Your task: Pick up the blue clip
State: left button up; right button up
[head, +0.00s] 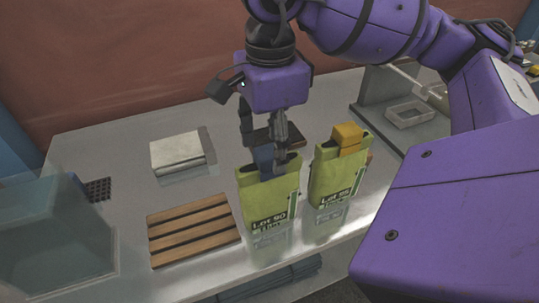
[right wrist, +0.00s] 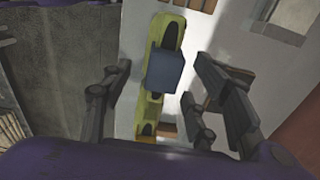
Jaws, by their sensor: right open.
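The blue clip (head: 264,158) sits on the top edge of the left green bag (head: 268,203), labelled Lot 90. My right gripper (head: 264,150) is directly above that bag, pointing down and open, with its fingers at about the clip. In the right wrist view the blue clip (right wrist: 165,72) lies between the spread fingers, across the bag's narrow yellow-green top, with gaps on both sides. I cannot tell how far the fingertips reach down beside it. My left gripper is not in view.
A second green bag (head: 336,180) with a yellow clip (head: 347,138) stands close on the right. A slatted wooden rack (head: 193,230) lies left of the bags, and a grey-white box (head: 178,152) is behind it. A glassy bin (head: 52,240) stands far left.

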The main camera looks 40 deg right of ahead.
aim_at(268, 151)
jog(key=f, duration=0.4)
jog(key=shift+w, duration=0.25)
jog(key=c, duration=1)
jog(key=shift+r, duration=0.1)
jog(key=shift+c, duration=0.2)
